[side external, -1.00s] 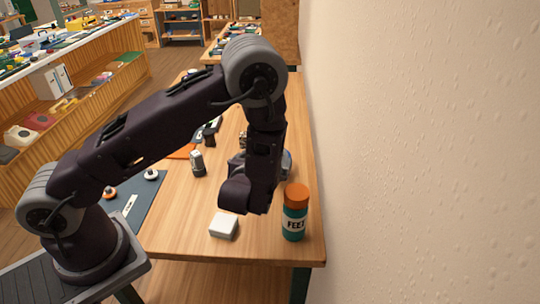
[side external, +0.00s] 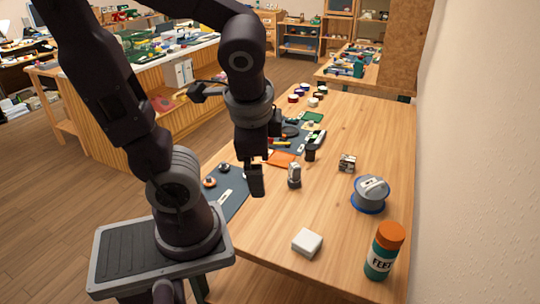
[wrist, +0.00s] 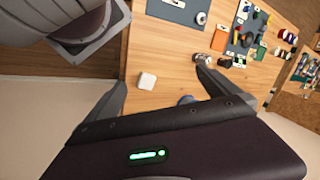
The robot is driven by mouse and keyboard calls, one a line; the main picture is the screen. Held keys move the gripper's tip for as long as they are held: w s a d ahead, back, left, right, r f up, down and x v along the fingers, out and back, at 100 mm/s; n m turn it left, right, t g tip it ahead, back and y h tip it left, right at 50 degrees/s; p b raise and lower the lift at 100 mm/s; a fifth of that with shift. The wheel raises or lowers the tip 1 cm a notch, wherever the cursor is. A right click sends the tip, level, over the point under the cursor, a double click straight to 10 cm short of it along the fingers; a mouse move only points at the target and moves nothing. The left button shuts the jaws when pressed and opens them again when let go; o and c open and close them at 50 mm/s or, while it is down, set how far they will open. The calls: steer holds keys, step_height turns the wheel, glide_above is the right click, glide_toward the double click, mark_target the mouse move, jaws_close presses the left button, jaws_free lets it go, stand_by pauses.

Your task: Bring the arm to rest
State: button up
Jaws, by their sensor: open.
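My gripper (side external: 256,180) hangs over the left part of the wooden table in the side view, with its fingers pointing down. In the wrist view my gripper's two fingers (wrist: 161,78) are spread wide apart with nothing held between them. My arm is folded up above its base.
A white box (side external: 307,243) and a teal bottle with an orange cap (side external: 384,250) stand at the table's near end. A small grey canister (side external: 294,175) stands close to my gripper. A metal cube (side external: 347,162) is farther back. A wall (side external: 480,180) borders the right.

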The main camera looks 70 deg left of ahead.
steer(key=d+r+n+t+h, duration=0.3)
steer(key=d+r+n+h, duration=0.1)
steer(key=d, duration=0.3)
steer(key=shift+s+r+t, duration=0.15)
steer(key=shift+r+t, duration=0.15)
steer(key=shift+r, duration=0.2)
stand_by(0.6)
steer(key=w+a+f+m+g, duration=0.1)
steer(key=w+a+f+m, duration=0.15)
steer(key=w+m, duration=0.65)
steer(key=w+a+f+m+g, duration=0.2)
steer(key=w+a+m, duration=0.2)
steer(key=w, duration=1.1)
steer(key=w+a+f+m, duration=0.2)
steer(key=w+f, duration=0.1)
steer(key=f, duration=0.1)
steer(key=w+a+f+m, duration=0.2)
steer(key=w+f+m, duration=0.1)
steer(key=f, duration=0.2)
steer(key=w+a+f+m+g, duration=0.1)
steer(key=w+a+f+m, duration=0.1)
steer(key=w+f, duration=0.2)
steer(key=shift+f+m, duration=0.4)
steer(key=shift+f, duration=0.05)
steer(key=f, duration=0.2)
steer(key=w+f, duration=0.1)
steer(key=f, duration=0.4)
steer(key=shift+w+d+f, duration=0.1)
steer(key=shift+w+f, duration=0.2)
steer(key=shift+f, duration=0.05)
